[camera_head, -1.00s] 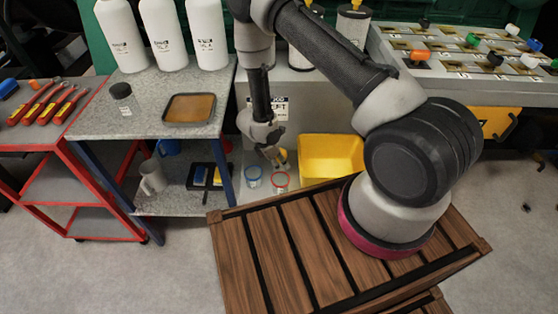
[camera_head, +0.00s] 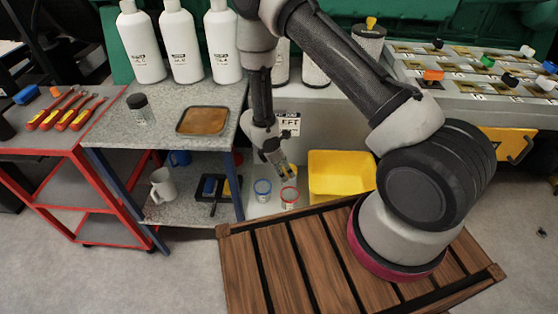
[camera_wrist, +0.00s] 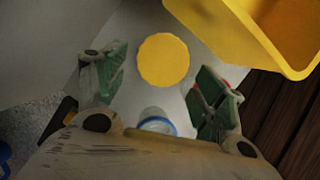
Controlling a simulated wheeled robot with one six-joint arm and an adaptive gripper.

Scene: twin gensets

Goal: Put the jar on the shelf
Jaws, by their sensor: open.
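A round yellow lid (camera_wrist: 163,60) shows between and beyond the fingers in the wrist view; in the head view a bit of yellow (camera_head: 291,170) shows beside my gripper (camera_head: 279,172). My gripper is open and empty, pointing down, and its fingers also show in the wrist view (camera_wrist: 160,85). A blue-rimmed jar (camera_head: 263,190) and a red-rimmed jar (camera_head: 289,196) stand close by on the pale surface. The blue rim also shows in the wrist view (camera_wrist: 158,123). A dark-lidded jar (camera_head: 140,109) stands on the grey speckled upper shelf (camera_head: 160,130).
A yellow bin (camera_head: 340,174) stands right of the small jars. A tan tray (camera_head: 203,121) and several white bottles (camera_head: 184,45) occupy the upper shelf. A mug (camera_head: 163,186) and a black tray (camera_head: 218,188) are below. A wooden crate (camera_head: 300,265) is in front.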

